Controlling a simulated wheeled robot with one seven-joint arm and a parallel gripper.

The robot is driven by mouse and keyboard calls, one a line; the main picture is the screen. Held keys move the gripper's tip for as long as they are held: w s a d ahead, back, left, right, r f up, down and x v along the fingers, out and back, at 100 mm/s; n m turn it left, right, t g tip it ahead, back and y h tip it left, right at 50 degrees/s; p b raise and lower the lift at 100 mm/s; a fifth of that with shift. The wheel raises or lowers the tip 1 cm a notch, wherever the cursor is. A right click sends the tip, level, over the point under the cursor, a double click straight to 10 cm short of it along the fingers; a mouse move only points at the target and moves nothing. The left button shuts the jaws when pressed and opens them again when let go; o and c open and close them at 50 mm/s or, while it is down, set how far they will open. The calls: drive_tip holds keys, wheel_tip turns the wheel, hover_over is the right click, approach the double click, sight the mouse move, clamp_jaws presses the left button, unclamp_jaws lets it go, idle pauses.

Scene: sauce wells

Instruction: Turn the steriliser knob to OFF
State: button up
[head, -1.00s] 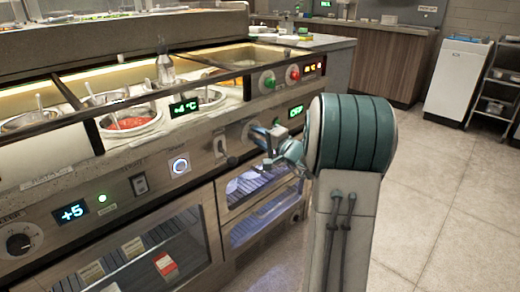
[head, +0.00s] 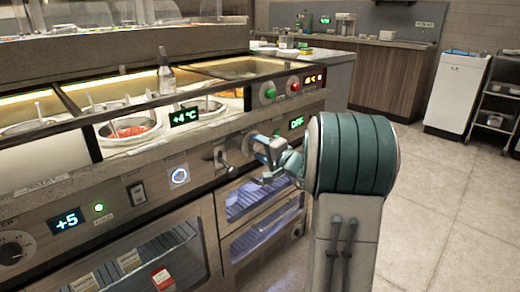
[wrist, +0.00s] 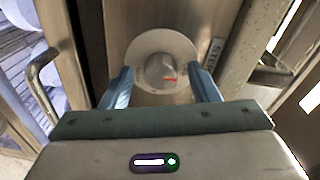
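The knob (wrist: 162,72) is a grey metal dial with a red mark, on a round plate in the wrist view. Its red mark points to the right. A partly visible label starting "STE" (wrist: 214,52) is to its right. My gripper (wrist: 163,86) is open, with one blue finger on each side of the lower part of the dial. I cannot tell whether the fingers touch it. In the head view my gripper (head: 266,152) is at the counter front and partly hides the knob. A green display (head: 296,123) just above right appears to read OFF.
A lever (head: 222,158) and a lit round button (head: 179,175) are left of my gripper. Green (head: 268,92) and red (head: 294,85) knobs are above. Cabinet doors (head: 258,200) lie below, and a handle (wrist: 40,85) stands left in the wrist view. Floor on the right is open.

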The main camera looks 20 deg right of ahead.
drive_tip(key=p+v, duration=0.3)
drive_tip(key=v, duration=1)
drive_tip(key=shift+s, duration=0.4)
drive_tip(key=shift+d+r, duration=0.1)
drive_tip(key=shift+d, duration=0.05)
